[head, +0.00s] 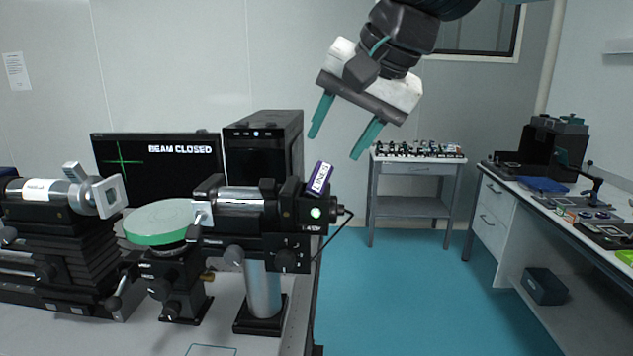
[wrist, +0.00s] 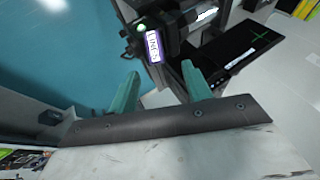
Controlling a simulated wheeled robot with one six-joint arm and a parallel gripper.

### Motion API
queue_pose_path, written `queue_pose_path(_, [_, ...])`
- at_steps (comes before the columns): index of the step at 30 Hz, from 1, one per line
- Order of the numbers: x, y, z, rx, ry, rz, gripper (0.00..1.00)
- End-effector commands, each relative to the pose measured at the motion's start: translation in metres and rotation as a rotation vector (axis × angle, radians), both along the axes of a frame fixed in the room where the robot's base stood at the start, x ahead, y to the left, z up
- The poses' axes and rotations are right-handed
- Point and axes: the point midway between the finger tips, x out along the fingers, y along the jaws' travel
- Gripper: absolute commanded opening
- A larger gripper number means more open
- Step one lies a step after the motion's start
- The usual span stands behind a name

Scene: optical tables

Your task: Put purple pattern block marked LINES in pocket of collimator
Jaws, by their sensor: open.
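The purple block marked LINES (head: 319,178) sits at the top of the right end of the black and silver collimator (head: 243,207), slightly tilted, with its label facing out. It appears seated in the collimator's pocket; how deep it sits I cannot tell. In the wrist view the block (wrist: 154,46) shows on the collimator, ahead of the fingertips. My gripper (head: 340,131) is open and empty, above and to the right of the block, apart from it. Its two green fingers (wrist: 160,85) show in the wrist view with nothing between them.
A monitor (head: 158,165) reading BEAM CLOSED and a black computer tower (head: 263,143) stand behind the collimator. A green round plate (head: 160,221) and another optical instrument (head: 66,205) are to the left. A grey cart (head: 416,185) and a side bench (head: 500,208) stand beyond open teal floor.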

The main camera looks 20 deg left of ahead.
Motion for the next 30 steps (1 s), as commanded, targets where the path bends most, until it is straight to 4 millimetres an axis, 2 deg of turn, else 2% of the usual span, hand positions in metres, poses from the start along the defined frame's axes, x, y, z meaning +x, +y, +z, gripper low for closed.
queue_pose_path(8, [0.015, 0.015, -0.035, -0.002, 0.003, 0.000, 0.49])
queue_pose_path(17, [0.017, 0.018, -0.040, -0.001, 0.000, 0.000, 0.49])
queue_pose_path(18, [0.017, 0.017, -0.040, -0.001, 0.000, 0.000, 0.44])
queue_pose_path(23, [0.017, 0.017, -0.040, -0.001, 0.000, 0.000, 0.00])
queue_pose_path(30, [0.017, 0.017, -0.039, -0.001, 0.000, 0.000, 0.00])
